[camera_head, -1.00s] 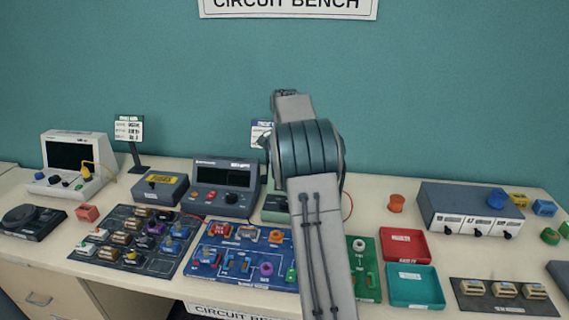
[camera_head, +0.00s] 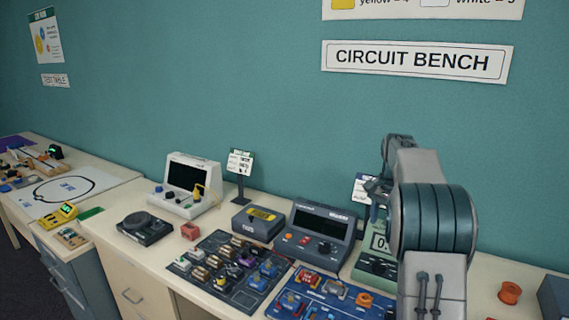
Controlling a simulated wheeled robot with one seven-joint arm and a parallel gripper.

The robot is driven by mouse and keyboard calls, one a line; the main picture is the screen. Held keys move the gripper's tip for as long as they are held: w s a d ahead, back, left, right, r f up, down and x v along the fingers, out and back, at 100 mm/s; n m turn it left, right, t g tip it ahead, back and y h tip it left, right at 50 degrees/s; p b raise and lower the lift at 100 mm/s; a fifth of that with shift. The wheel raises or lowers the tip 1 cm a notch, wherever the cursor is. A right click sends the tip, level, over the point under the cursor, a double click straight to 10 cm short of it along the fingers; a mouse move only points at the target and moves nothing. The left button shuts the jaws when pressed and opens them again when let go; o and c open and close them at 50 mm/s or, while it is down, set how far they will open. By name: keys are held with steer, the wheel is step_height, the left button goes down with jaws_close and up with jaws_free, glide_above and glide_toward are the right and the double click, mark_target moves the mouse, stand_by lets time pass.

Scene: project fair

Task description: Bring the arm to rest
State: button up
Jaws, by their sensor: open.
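My arm rises at the right of the head view, its grey and teal links folded up in front of the circuit bench (camera_head: 215,218). My gripper (camera_head: 376,188) shows only in part, at the left of the upper link, pointing away from me. It is open, and I see nothing held in it. It is above the bench, in front of a small sign and over a green meter (camera_head: 374,265). The arm hides part of the bench behind it.
On the bench are a dark parts tray (camera_head: 222,297), a blue circuit board (camera_head: 290,301), a grey instrument (camera_head: 322,232), a white oscilloscope (camera_head: 186,186) and a black dial unit (camera_head: 144,228). An orange spool (camera_head: 510,292) is right of the arm. Another table (camera_head: 105,180) stands left.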

steer(key=s+a+r+n+t, duration=0.1)
steer(key=s+a+n, duration=0.2)
steer(key=s+a, duration=0.35)
steer(key=s+a+r+n, duration=0.1)
steer(key=s+a+n, duration=0.2)
steer(key=s, duration=0.6)
steer(key=s+a+n+t, duration=0.1)
steer(key=s+a+n, duration=0.1)
steer(key=s+a, duration=0.45)
steer(key=s+a+f+n, duration=0.1)
steer(key=s+f+n, duration=0.2)
steer(key=s, duration=0.8)
step_height(320, 180, down, 2)
steer(key=shift+s+n+t, duration=0.25)
steer(key=shift+n+t, duration=0.15)
